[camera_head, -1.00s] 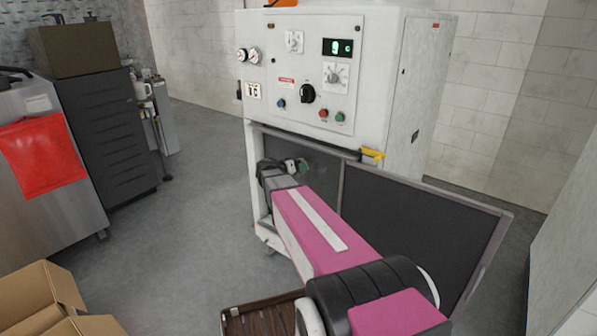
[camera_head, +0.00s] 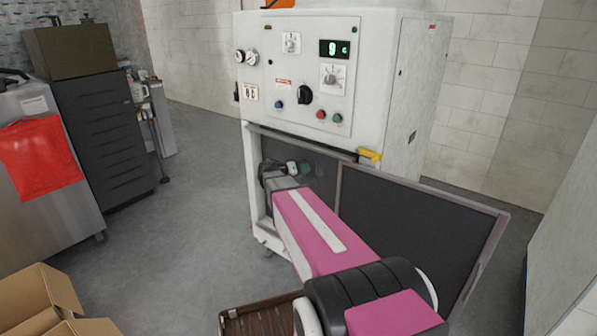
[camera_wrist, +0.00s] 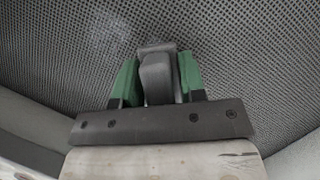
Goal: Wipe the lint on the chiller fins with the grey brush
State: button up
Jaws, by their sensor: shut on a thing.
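My gripper (camera_wrist: 158,78) has green fingers shut on the grey brush (camera_wrist: 157,68) in the wrist view. The brush's far end is against or very close to the dark mesh-like chiller fins (camera_wrist: 235,50); I cannot tell whether it touches. A pale, faint lint patch (camera_wrist: 95,30) lies on the fins up and left of the brush. In the head view my gripper (camera_head: 296,168) is at the lower opening of the white chiller (camera_head: 385,75), in front of its dark fins (camera_head: 320,168). The brush is too small to make out there.
A dark framed panel (camera_head: 420,232) stands swung out to the right of my arm, close beside it. A yellow latch (camera_head: 370,155) sits above it. A brown slatted crate (camera_head: 258,320) and cardboard box (camera_head: 38,295) are in front. Floor to the left is clear.

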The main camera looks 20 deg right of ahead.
jog(key=shift+s+d, duration=0.9)
jog(key=shift+s, duration=0.4)
jog(key=shift+s+d, duration=0.85)
jog(key=shift+s, duration=0.5)
jog(key=shift+s+d, duration=0.9)
jog(key=shift+s, duration=0.4)
jog(key=shift+w+d, duration=0.1)
jog(key=shift+w+a, duration=0.3)
jog(key=shift+w, duration=0.2)
jog(key=shift+w+a, duration=0.95)
jog(key=shift+w, duration=0.3)
jog(key=shift+w+a, duration=0.9)
jog(key=shift+w, duration=0.3)
jog(key=shift+w+a, duration=0.45)
jog(key=shift+w, duration=0.3)
jog(key=shift+w+a, duration=0.45)
jog(key=shift+w, duration=0.3)
jog(key=shift+s+a, duration=0.55)
jog(key=shift+a, duration=0.25)
jog(key=shift+s+a, duration=0.6)
jog(key=shift+a, duration=0.25)
jog(key=shift+s+a, duration=0.55)
jog(key=shift+a, duration=0.25)
